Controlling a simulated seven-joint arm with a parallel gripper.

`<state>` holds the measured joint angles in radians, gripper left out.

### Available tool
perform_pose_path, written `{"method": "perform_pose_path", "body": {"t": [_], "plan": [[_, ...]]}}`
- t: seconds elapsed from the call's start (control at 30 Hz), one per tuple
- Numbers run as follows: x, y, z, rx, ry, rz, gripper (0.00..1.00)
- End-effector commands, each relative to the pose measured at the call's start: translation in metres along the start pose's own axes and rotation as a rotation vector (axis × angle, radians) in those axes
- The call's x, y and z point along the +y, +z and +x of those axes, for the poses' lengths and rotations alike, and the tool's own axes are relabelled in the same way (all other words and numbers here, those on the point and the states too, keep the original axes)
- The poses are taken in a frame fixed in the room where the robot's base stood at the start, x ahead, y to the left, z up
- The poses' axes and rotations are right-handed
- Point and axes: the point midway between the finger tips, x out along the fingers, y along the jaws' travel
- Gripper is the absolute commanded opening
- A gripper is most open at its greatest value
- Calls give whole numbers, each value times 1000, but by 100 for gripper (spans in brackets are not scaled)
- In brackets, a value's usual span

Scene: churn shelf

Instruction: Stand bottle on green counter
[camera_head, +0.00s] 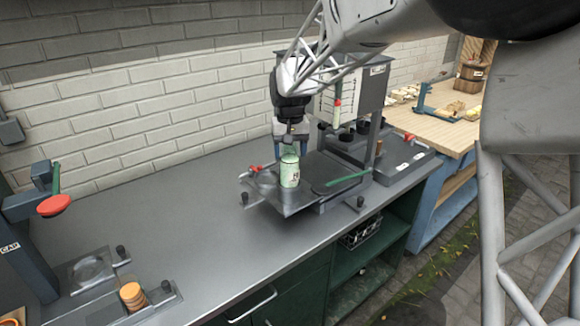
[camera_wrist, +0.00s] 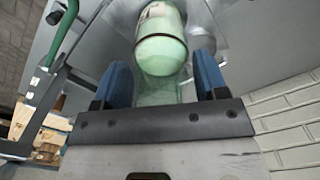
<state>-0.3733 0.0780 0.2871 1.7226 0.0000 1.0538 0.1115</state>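A pale green, clear bottle (camera_head: 290,175) with a printed label stands upright on the dark grey platform of a machine on the counter. It also shows in the wrist view (camera_wrist: 160,52), its upper part reaching toward my gripper. My gripper (camera_head: 289,151) is just above and around the bottle's top. In the wrist view, the blue fingers (camera_wrist: 162,88) are apart on either side of the bottle, with a visible gap on each side. The counter (camera_head: 180,222) has a grey top and green cabinet fronts.
The machine (camera_head: 347,185) has a tall grey column, red-tipped levers and a green bar. A capping station (camera_head: 40,225) stands at the left, with cork-coloured discs (camera_head: 132,294) near it. The counter between them is clear. A wooden table (camera_head: 440,120) is at the right.

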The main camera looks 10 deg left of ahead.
Motion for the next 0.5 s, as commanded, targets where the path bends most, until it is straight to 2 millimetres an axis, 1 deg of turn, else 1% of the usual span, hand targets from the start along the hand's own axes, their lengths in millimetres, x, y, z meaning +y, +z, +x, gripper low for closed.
{"method": "perform_pose_path", "body": {"t": [0.03, 0.2, 0.43, 0.5], "plan": [[0, 0, 0, 0, 0, 0, 58], [0, 0, 0, 0, 0, 0, 34], [0, 0, -2, 0, 0, 0, 32], [0, 0, -4, 1, 0, 0, 24]]}}
